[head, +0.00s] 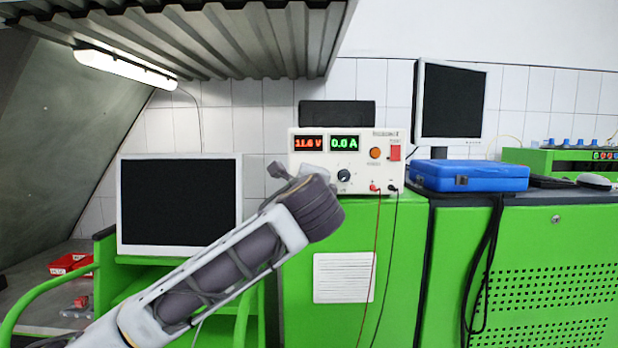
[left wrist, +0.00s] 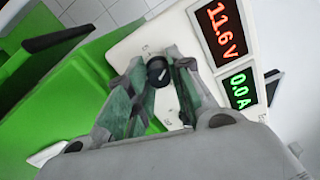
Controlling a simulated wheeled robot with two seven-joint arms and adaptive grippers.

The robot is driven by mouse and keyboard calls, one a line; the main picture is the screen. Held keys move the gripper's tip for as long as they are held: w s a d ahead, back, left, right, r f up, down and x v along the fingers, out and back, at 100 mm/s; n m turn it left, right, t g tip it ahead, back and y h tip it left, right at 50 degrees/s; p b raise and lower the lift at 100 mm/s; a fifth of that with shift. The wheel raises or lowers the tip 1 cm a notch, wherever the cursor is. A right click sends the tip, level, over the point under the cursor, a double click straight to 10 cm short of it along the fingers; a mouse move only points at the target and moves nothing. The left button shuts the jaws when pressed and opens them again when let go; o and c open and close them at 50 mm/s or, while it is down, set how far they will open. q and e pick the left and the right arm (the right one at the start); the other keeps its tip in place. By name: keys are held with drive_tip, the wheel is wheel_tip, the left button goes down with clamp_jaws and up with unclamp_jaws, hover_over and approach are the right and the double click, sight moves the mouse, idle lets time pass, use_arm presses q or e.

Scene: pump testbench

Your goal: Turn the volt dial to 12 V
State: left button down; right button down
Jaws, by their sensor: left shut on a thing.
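The power supply (head: 360,158) is a white box on the green cabinet, and it also shows in the left wrist view (left wrist: 205,75). Its red display (head: 309,144) reads 11.6 V and its green display (head: 345,143) reads 0.0 A. In the left wrist view, my left gripper (left wrist: 160,73) is shut on a black dial (left wrist: 158,71) with a pale pointer mark. In the head view, my left arm reaches the front of the supply, and the gripper is mostly hidden behind its wrist. Another black knob (head: 344,175) shows uncovered on the panel. My right gripper is not in view.
A red and a black lead (head: 377,240) hang from the supply's front. A blue case (head: 468,175) lies on the cabinet to the right. A monitor (head: 179,205) stands at left, and another (head: 451,102) stands at the back right. A corrugated metal hood (head: 200,40) hangs above.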

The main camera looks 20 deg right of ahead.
use_arm(q)
drive_tip(key=shift+r+m, duration=0.1)
drive_tip(key=shift+m, duration=0.2)
drive_tip(key=c, duration=1.3)
unclamp_jaws()
drive_tip(key=shift+d, duration=0.1)
drive_tip(key=shift+o, duration=0.2)
drive_tip(key=shift+s, duration=0.1)
drive_tip(key=v, duration=1.1)
drive_tip(key=shift+s, duration=0.3)
